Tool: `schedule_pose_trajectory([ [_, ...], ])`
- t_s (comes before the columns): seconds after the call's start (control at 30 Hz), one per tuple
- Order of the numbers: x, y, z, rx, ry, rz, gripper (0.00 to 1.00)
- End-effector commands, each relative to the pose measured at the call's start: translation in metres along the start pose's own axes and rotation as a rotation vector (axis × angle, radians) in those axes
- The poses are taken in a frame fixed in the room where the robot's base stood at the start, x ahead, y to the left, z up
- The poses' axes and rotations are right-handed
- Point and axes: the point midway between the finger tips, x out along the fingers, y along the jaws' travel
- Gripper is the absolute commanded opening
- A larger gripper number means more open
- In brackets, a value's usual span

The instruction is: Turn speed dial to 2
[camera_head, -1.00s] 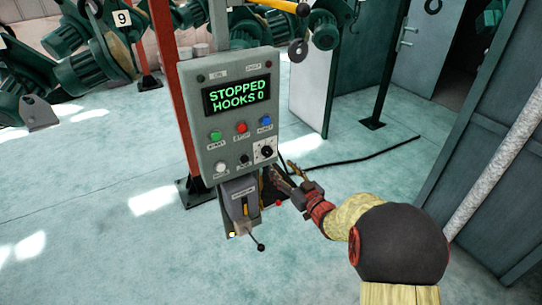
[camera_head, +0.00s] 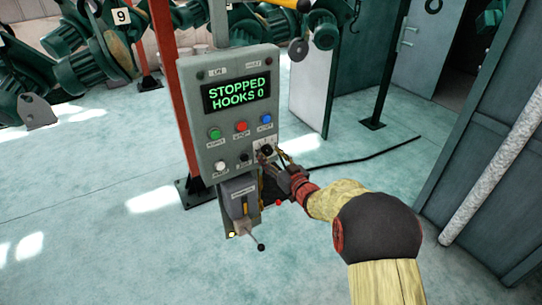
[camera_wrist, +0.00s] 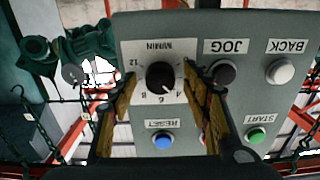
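The speed dial is a black round knob (camera_head: 267,149) at the lower right of the grey control panel (camera_head: 206,125). In the wrist view, which is upside down, the dial (camera_wrist: 160,76) sits on a white scale plate marked M/MIN. Its white pointer mark faces the lower right of that picture, near small numbers; I cannot tell the exact setting. My gripper (camera_head: 271,155) is at the dial, partly covering its plate. In the wrist view my gripper (camera_wrist: 164,88) is open, with one finger on each side of the knob and gaps between.
The display (camera_head: 237,93) reads STOPPED, HOOKS 0. Close to the dial are the black JOG button (camera_wrist: 223,73), white BACK button (camera_wrist: 281,71), green START button (camera_wrist: 256,135) and blue RESET button (camera_wrist: 163,146). A lever (camera_head: 252,236) hangs below the panel.

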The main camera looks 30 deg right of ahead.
Motion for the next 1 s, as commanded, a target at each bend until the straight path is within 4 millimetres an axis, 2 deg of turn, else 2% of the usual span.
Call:
schedule_pose_trajectory([
  [0.77, -0.0003, 0.0003, 0.0, 0.0, 0.0, 0.0, 0.04],
  [1.0, -0.0002, 0.0004, 0.0006, -0.022, 0.001, 0.0, 0.04],
])
